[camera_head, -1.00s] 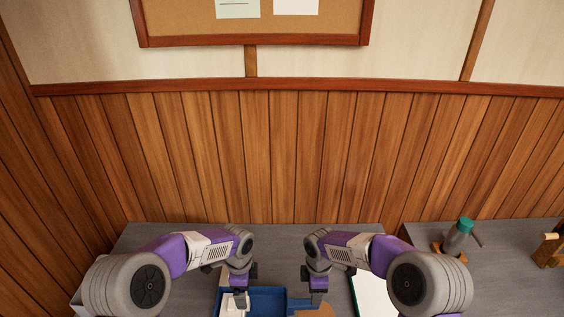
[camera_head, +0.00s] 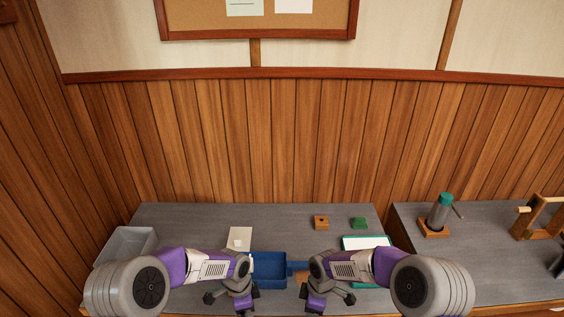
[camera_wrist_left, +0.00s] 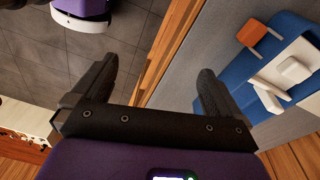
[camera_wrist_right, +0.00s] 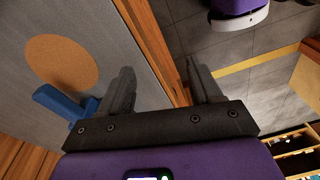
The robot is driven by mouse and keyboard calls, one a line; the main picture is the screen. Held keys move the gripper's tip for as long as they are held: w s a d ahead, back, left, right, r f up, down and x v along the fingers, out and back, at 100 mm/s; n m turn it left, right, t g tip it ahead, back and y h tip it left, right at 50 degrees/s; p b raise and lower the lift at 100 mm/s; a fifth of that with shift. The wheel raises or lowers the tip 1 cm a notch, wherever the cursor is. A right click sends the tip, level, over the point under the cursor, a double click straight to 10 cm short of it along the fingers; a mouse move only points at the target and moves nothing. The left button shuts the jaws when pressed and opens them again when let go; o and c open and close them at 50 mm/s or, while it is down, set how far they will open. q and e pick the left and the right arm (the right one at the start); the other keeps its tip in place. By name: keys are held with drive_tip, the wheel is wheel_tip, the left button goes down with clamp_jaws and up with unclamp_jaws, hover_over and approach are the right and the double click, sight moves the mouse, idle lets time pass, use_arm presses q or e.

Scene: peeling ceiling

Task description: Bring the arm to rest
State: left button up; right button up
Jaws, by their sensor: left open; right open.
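My left gripper (camera_head: 226,302) is at the front edge of the grey table (camera_head: 190,215) in the head view, with its jaws apart. In the left wrist view (camera_wrist_left: 152,82) nothing is between its fingers; the floor and table edge show beyond. My right gripper (camera_head: 312,301) is at the same edge, to the right, also open. Its right wrist view (camera_wrist_right: 160,84) shows empty fingers over the table edge and floor. Both arms are bent, with the grippers in front of a blue tray (camera_head: 270,283).
A blue handle-like part (camera_wrist_right: 62,103) lies by an orange round patch (camera_wrist_right: 62,62). A teal-capped bottle (camera_head: 440,211) stands right.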

use_arm(q)
drive_tip(key=s+f+n+t+h+b, duration=0.1)
drive_tip(key=s+f+n+b, duration=0.4)
drive_tip(key=s+f+n, duration=1.3)
drive_tip(key=shift+s+d+f+h, duration=0.15)
drive_tip(key=shift+s+f+h, duration=0.35)
drive_tip(key=shift+f+h, duration=0.4)
use_arm(e)
drive_tip(key=s+d+f+m+t+y, duration=0.1)
drive_tip(key=s+f+m+y, duration=0.1)
drive_tip(key=s+f+m, duration=1.6)
drive_tip(key=shift+s+f+y, duration=0.4)
drive_tip(key=shift+s+f, duration=0.05)
drive_tip(key=shift+f, duration=0.3)
